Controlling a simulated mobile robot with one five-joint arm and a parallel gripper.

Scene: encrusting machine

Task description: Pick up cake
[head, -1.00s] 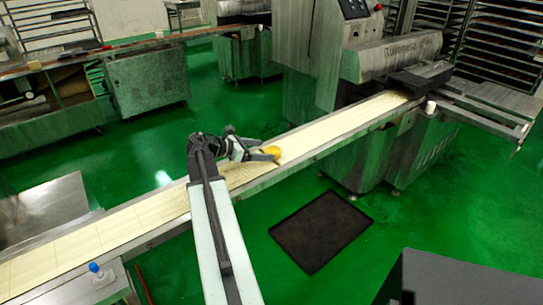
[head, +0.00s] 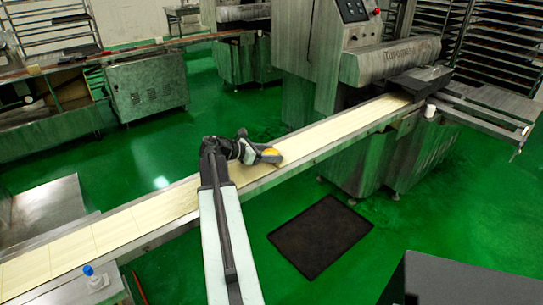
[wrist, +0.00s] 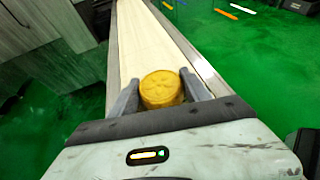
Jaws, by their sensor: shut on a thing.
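The cake (wrist: 161,89) is a round golden piece with a pressed pattern on top. In the wrist view it sits between the two fingers of my gripper (wrist: 160,92), which are shut on it. In the head view the cake (head: 271,152) shows as a small yellow spot at the end of my gripper (head: 268,156), over the pale conveyor belt. I cannot tell whether the cake touches the belt.
The long pale conveyor belt (head: 330,124) runs from the lower left up to the encrusting machine (head: 385,65). A dark mat (head: 320,236) lies on the green floor. A blue-capped bottle (head: 91,274) stands at the lower left. The belt around the cake is clear.

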